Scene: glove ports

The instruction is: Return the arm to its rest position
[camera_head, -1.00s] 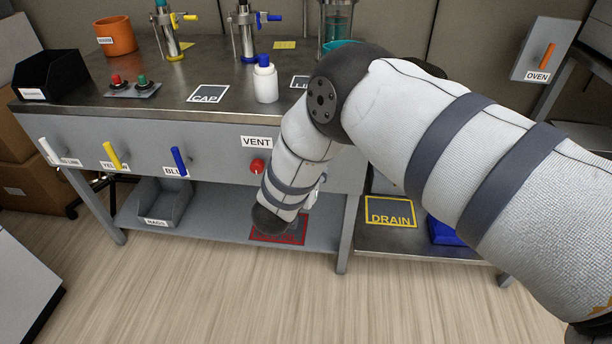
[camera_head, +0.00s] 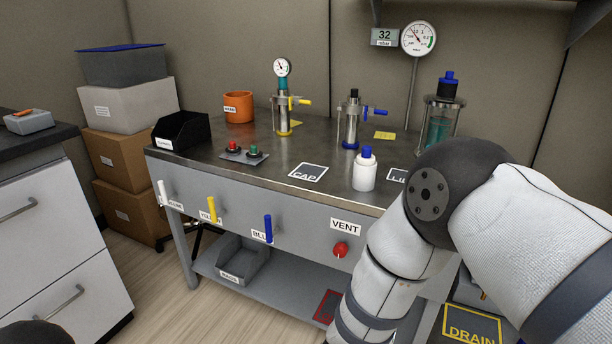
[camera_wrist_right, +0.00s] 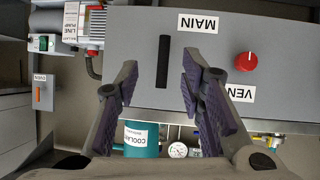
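My right arm (camera_head: 400,240) comes in from the right in the head view and hangs down in front of the bench's right part. Its gripper is out of that view. In the right wrist view my right gripper (camera_wrist_right: 157,75) is open, with its two dark fingers spread and nothing held. A black bar (camera_wrist_right: 162,62) by the upside-down MAIN label shows between the fingers, with a gap on both sides; its depth is unclear. My left gripper is not in view.
The metal bench (camera_head: 300,150) carries a white bottle (camera_head: 364,170), an orange cup (camera_head: 239,107) and a black bin (camera_head: 181,131). A red VENT knob (camera_head: 340,249) and coloured levers stick out of its front.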

